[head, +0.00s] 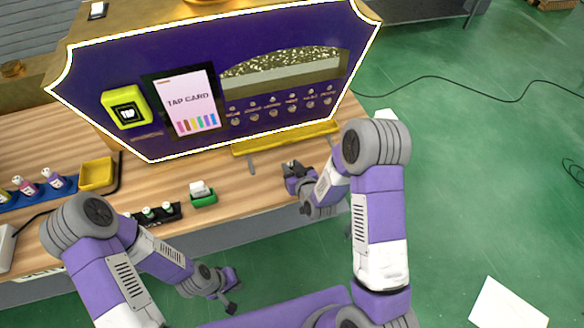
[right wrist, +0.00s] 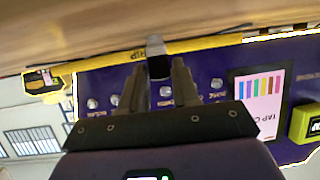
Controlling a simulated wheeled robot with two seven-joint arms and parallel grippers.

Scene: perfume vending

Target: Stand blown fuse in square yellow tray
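The square yellow tray (head: 97,173) sits at the left of the wooden counter, beside the coloured bottles. My right gripper (head: 291,168) is above the counter in front of the vending machine. In the right wrist view its two fingers (right wrist: 160,82) close on both sides of a short grey-and-black cylinder (right wrist: 157,62), which looks like the blown fuse. The fuse is too small to make out clearly in the head view. My left gripper (head: 236,290) is open and empty, low in front of the counter.
The purple vending machine (head: 220,75) stands behind, with a yellow drip tray (head: 285,138) at its base. A green holder (head: 203,200) and a black rack of small bottles (head: 165,214) stand near the front edge. A blue bottle rack (head: 68,187) is at the left.

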